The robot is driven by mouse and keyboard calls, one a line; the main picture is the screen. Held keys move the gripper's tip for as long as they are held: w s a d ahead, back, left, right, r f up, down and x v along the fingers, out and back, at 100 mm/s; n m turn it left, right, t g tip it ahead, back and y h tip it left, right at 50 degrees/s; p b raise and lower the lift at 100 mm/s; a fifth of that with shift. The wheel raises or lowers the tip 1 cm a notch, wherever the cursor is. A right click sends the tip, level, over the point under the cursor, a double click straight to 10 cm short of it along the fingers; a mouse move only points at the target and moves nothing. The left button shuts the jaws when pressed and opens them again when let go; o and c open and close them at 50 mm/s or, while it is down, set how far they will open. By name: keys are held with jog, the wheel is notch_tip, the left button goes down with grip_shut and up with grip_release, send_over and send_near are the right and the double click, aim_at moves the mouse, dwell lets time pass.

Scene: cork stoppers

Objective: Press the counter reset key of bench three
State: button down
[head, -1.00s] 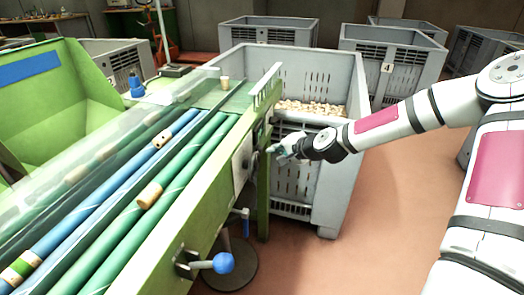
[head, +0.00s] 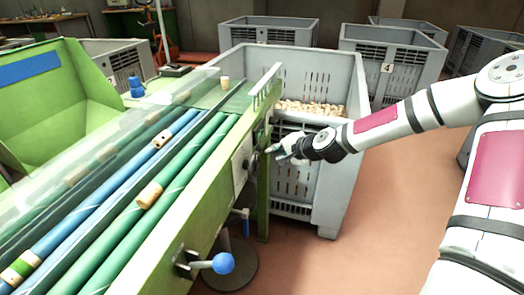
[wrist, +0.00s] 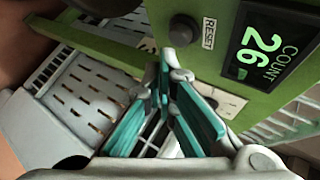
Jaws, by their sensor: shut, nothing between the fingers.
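The reset key is a round dark button (wrist: 182,29) on the green panel in the wrist view, beside a white RESET label (wrist: 209,33). Right of it a lit counter display (wrist: 265,45) reads COUNT 26. My gripper (wrist: 165,62) is shut and empty, its teal-padded fingers meeting just below the key in the picture. I cannot tell how wide the gap to the key is. In the head view my gripper (head: 270,150) is beside the end of the green sorting bench (head: 205,195). The key cannot be made out there, and no bench number is readable.
A grey crate of corks (head: 342,75) stands behind my gripper. A blue-knobbed lever (head: 223,263) sticks out of the bench's near side. Corks lie on the rollers, one being a tan cork (head: 149,195). The reddish floor (head: 400,210) right of the crate is clear.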

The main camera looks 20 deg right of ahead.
jog(key=shift+w+a, duration=0.2)
jog(key=shift+a, duration=0.1)
jog(key=shift+w+a, duration=0.25)
jog(key=shift+a, duration=0.15)
dwell(1.0)
jog(key=shift+d, duration=0.1)
jog(key=shift+s+d+p, duration=0.35)
jog(key=shift+s+d, duration=0.15)
jog(key=shift+d, duration=0.1)
jog(key=shift+s+d+p, duration=0.3)
jog(key=shift+s+d, duration=0.15)
jog(key=shift+d, duration=0.25)
jog(key=shift+s+d+p, duration=0.25)
jog(key=shift+s+d, duration=0.2)
jog(key=shift+d, duration=0.3)
jog(key=shift+s+d+p, duration=0.3)
jog(key=shift+s+d, duration=0.15)
jog(key=shift+d, duration=0.25)
